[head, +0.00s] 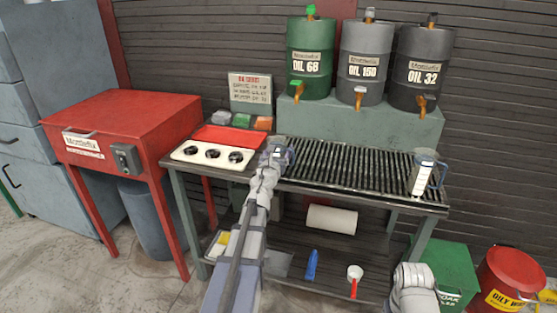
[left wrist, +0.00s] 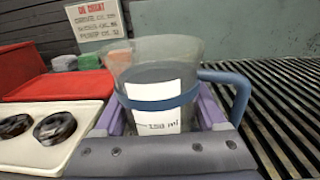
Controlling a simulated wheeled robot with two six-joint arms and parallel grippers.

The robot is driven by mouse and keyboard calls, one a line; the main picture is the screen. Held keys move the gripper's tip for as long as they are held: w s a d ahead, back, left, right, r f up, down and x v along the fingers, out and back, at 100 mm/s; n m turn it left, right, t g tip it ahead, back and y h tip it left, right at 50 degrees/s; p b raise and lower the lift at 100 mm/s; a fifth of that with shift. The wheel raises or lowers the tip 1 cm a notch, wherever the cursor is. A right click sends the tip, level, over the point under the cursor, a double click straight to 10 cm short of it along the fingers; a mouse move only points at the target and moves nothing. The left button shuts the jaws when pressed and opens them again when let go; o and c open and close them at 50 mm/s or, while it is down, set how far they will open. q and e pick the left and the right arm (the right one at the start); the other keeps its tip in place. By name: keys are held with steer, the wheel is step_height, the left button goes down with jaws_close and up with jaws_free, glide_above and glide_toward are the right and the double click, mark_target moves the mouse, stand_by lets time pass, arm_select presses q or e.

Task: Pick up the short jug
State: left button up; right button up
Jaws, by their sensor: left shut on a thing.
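The short jug is a clear, wide-mouthed jug (left wrist: 155,75) with a blue band, a blue handle on its right and a white label reading 150 ml. My left gripper (left wrist: 158,120) is shut on it, one purple finger on each side of the body. In the head view the left gripper (head: 277,152) is at the bench between the white tray and the slatted rack, largely hiding the jug. I cannot tell whether the jug touches the bench. A taller clear jug (head: 423,177) with a white scale stands at the rack's right end. My right gripper is out of view; only part of that arm shows.
The slatted rack (head: 345,165) is clear between the jugs. Three oil drums, one marked OIL 68 (head: 310,60), stand on the raised shelf behind.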

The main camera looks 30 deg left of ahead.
arm_select(q)
steer(key=c, duration=0.4)
step_height(320, 180, up, 10)
steer(key=p, duration=1)
